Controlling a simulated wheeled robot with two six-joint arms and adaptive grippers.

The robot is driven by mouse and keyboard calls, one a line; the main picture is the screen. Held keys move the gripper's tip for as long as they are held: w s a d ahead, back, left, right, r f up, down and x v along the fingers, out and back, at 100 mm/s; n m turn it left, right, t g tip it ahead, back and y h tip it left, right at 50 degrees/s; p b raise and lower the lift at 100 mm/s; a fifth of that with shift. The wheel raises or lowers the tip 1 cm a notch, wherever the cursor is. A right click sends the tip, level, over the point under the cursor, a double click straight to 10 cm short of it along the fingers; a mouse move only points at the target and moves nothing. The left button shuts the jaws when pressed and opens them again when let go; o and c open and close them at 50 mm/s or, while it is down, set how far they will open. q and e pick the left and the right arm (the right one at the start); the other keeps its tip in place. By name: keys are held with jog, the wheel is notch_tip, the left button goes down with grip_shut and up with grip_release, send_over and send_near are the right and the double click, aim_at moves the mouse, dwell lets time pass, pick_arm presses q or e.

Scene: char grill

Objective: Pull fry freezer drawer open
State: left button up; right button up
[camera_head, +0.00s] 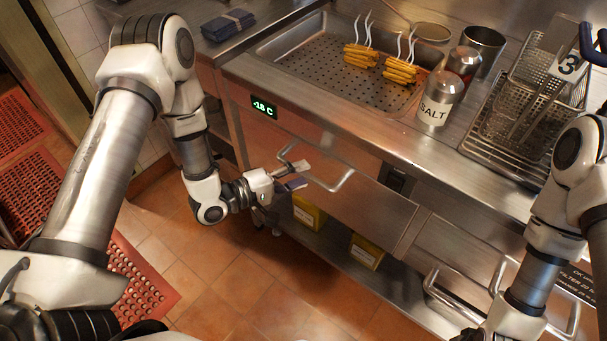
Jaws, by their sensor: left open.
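The fry freezer drawer (372,198) is a steel front under the counter, below the green "-18 C" display (263,106). It looks flush with the cabinet. Its bar handle (330,186) stands out from the front. My left gripper (298,176) is open at the left end of this handle, with its fingers one above the other. I cannot tell whether the fingers touch the bar or whether it lies between them. My right arm comes in at the lower right, and its gripper fingers are outside the picture.
On the counter are a perforated tray (318,62) with steaming fries (362,55), a salt shaker (440,99), fry baskets (540,85) and a dark folded cloth (228,25). Yellow boxes (366,251) sit on the low shelf. More handles (452,297) are at the lower right. The tiled floor (245,270) before the drawer is clear.

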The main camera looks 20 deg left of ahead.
pick_arm(q)
jog(key=shift+x, duration=0.85)
grip_shut()
jog(key=shift+s+f, duration=0.1)
